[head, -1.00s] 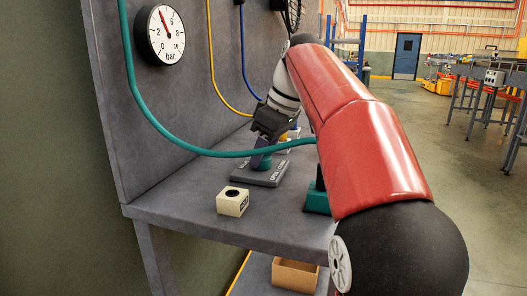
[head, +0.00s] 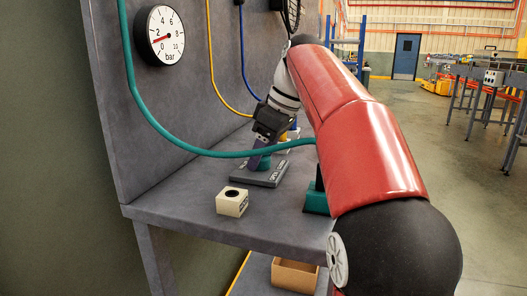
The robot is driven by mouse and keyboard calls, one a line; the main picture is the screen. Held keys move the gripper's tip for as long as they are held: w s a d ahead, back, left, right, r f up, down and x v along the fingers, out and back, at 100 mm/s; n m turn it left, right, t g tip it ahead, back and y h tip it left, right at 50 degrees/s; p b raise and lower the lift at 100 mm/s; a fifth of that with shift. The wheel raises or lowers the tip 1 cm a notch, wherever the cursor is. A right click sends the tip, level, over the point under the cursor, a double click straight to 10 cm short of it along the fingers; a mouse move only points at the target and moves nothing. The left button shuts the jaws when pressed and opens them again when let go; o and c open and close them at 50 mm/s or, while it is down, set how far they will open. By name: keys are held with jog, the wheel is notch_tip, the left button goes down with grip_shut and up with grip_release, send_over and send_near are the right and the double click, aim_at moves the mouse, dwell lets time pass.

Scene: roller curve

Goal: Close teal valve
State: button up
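The teal valve (head: 265,163) stands on a dark grey base plate (head: 262,177) with white lettering, on the grey bench. My gripper (head: 257,158) points down at the valve, with a dark purple part at its lower end right beside or on the valve's top.
A cream block (head: 232,202) with a dark round top opening sits at the bench's front. A teal block (head: 316,200) stands by the right edge, close to my red arm. Yellow and blue hoses hang on the panel. A cardboard box (head: 296,275) is below the bench.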

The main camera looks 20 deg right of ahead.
jog(key=v, duration=0.7)
jog(key=shift+r, duration=0.35)
jog(key=shift+s+d, duration=0.1)
jog(key=shift+d, duration=0.05)
